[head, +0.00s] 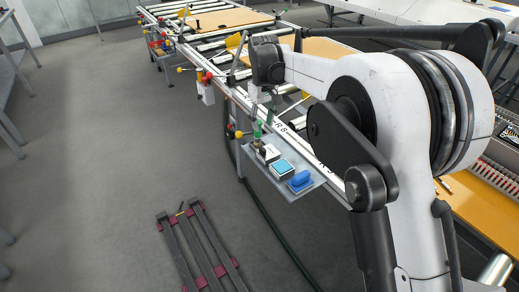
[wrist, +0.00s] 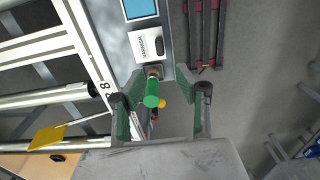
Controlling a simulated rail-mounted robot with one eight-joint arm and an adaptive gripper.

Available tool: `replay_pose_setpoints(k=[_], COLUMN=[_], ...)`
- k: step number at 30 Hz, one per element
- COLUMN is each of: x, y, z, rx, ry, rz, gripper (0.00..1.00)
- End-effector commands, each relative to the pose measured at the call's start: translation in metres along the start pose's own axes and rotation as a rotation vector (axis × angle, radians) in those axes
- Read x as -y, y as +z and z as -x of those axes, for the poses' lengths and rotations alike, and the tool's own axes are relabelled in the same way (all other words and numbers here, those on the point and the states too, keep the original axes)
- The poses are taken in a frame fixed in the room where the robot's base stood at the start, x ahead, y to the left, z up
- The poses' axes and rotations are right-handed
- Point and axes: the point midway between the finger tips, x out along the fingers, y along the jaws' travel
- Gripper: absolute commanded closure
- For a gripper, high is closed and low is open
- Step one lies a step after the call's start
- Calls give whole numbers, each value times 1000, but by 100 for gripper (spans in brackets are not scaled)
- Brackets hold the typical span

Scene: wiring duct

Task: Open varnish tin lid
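A green cylindrical piece (wrist: 152,92) shows between the fingers of my gripper (wrist: 160,77) in the wrist view. Just beyond it is a small brownish body (wrist: 155,71), possibly the varnish tin; I cannot tell where its lid is. The fingers are spread, with a visible gap on both sides of the green piece. Their tips are small and hard to make out in the head view.
The grey shelf (head: 291,192) also holds a white box (head: 268,154), a cyan-topped box (head: 282,169) and a blue object (head: 300,179). A roller conveyor rail runs beside it.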

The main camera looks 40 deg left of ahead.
Motion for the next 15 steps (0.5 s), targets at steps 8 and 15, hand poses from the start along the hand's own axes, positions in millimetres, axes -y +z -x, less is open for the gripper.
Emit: replay_pose_setpoints(k=[8,15], x=[0,0], y=[0,0], z=[-51,-93], rx=[-1,-1], ry=[0,0], rz=[-1,-1], gripper=[68,68])
